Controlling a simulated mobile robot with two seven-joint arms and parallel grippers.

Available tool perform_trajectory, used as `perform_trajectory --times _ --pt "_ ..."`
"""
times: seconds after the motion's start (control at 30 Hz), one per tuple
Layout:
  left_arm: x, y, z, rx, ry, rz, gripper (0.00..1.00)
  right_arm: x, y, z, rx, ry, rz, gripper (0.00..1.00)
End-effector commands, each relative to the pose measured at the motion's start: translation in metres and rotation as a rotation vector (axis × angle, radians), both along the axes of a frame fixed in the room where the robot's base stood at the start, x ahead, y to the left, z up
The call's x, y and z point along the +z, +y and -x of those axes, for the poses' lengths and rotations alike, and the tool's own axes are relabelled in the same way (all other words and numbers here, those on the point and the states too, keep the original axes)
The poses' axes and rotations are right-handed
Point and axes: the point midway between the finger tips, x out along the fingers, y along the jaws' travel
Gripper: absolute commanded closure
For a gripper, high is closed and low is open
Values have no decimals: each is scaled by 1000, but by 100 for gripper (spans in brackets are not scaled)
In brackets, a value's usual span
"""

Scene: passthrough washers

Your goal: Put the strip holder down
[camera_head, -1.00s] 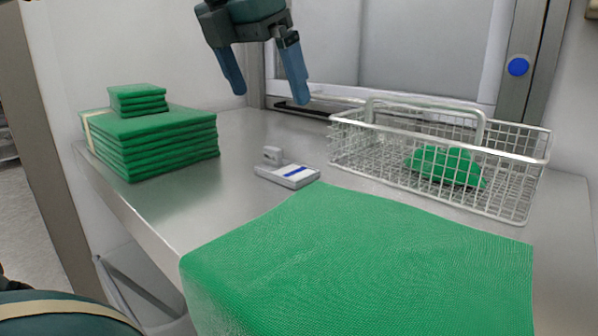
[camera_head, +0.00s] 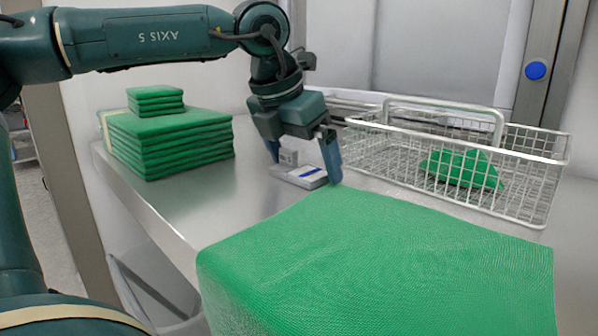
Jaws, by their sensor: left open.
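My right gripper is not in view.
A wire basket (camera_head: 540,190) with a crumpled green cloth (camera_head: 462,168) stands at the right. Stacked folded green cloths (camera_head: 170,145) lie at the left. A large green cloth-covered block (camera_head: 380,260) fills the front. A blue button (camera_head: 536,70) is on the door frame.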

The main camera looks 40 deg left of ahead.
Motion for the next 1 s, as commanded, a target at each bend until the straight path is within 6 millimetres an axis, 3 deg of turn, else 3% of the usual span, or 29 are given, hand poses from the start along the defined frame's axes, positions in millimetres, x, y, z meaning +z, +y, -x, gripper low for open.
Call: perform_trajectory --times 0.2,0.8,1.0 --pt "0 0 0 0 0 0 2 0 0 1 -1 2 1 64" --pt "1 0 0 0 -2 0 49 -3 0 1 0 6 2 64" --pt "4 0 0 0 -3 -1 49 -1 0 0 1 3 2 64"
